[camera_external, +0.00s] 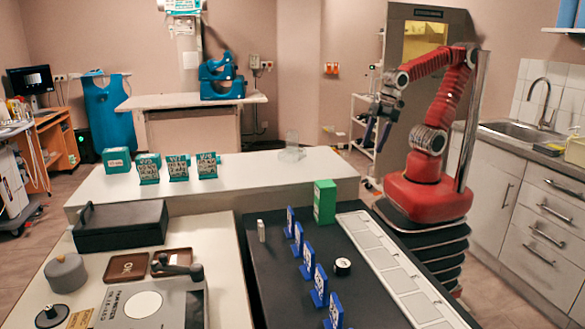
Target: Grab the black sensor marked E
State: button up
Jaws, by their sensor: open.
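A small round black object with a white top (343,266) sits on the dark tabletop (275,300), right of a row of blue stands. It may be the sensor, but I cannot read any letter on it. My gripper (377,138) is open and hangs in the air at the end of my red arm, beyond the dark table and well above it. It points down and is far from the black object. Nothing shows between its fingers.
Several blue stands (308,263) with white labels line the dark table. A green box (324,202) stands at its far end, and a small white object (261,231) at left. A pale slotted strip (385,262) runs along the right. A black case (121,226) sits left.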

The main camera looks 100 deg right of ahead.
jog(key=w+a+f+n+g, duration=0.15)
jog(key=w+a+f, duration=0.35)
jog(key=a, duration=0.6)
jog(key=w+a+f+n, duration=0.2)
jog(key=w+a, duration=0.4)
jog(key=a, duration=0.4)
jog(key=w+a+f+n, duration=0.2)
jog(key=w+a+f, duration=0.3)
jog(key=a, duration=0.6)
jog(key=w+a+r+m+t+y, duration=0.1)
jog(key=w+a+r, duration=0.3)
jog(key=w+a, duration=0.1)
jog(key=shift+w+y, duration=0.4)
jog(key=shift+w, duration=0.3)
jog(key=shift+t, duration=0.25)
send_over(343, 267)
jog(key=s+d, duration=0.3)
jog(key=shift+s+a+f, duration=0.1)
jog(key=shift+a+f, duration=0.05)
jog(key=shift+f, duration=3.85)
